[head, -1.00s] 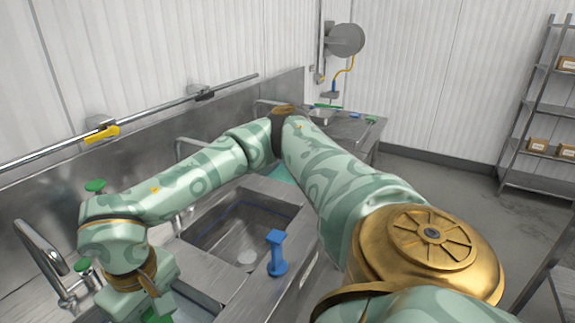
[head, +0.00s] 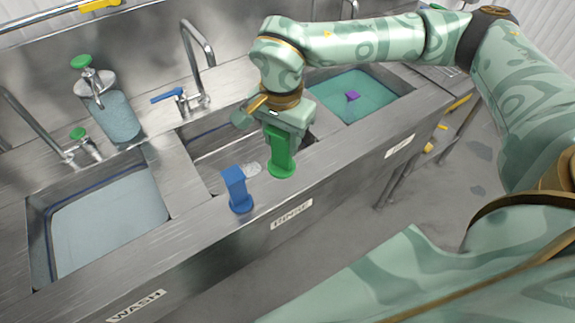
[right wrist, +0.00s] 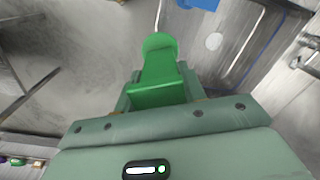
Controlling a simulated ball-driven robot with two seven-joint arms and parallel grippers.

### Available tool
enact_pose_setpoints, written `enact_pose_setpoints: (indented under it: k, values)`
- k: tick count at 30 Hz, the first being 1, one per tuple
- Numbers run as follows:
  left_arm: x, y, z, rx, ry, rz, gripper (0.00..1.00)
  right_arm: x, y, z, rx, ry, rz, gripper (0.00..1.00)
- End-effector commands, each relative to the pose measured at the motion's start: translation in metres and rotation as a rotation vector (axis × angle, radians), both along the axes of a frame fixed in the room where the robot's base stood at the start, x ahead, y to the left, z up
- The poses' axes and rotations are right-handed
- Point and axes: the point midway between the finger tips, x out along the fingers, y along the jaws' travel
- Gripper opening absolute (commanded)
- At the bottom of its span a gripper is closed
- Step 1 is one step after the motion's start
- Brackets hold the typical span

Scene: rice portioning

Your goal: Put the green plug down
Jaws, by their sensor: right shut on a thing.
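The green plug (head: 281,161) is upright, with its round base at or just above the front ledge of the middle sink, the one labelled RINSE. I cannot tell whether the base touches the metal. My right gripper (head: 285,132) is shut on the plug's upper part from above. In the right wrist view the green plug (right wrist: 158,75) sticks out from between the jaws. A blue plug (head: 237,190) stands on the same ledge to the left; its edge shows at the top of the right wrist view (right wrist: 200,4). My left gripper is not in view.
The wash sink (head: 60,205) at left holds pale water. The middle rinse sink (head: 205,150) lies behind the plugs. The right sink (head: 375,100) holds teal water and a purple object (head: 352,96).

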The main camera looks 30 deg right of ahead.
Motion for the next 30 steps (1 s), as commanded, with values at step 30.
enact_pose_setpoints:
  k: [30]
  values:
    - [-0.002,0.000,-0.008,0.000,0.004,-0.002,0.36,0.058,-0.015,-0.100,0.034,0.027,-2.004,0.00]
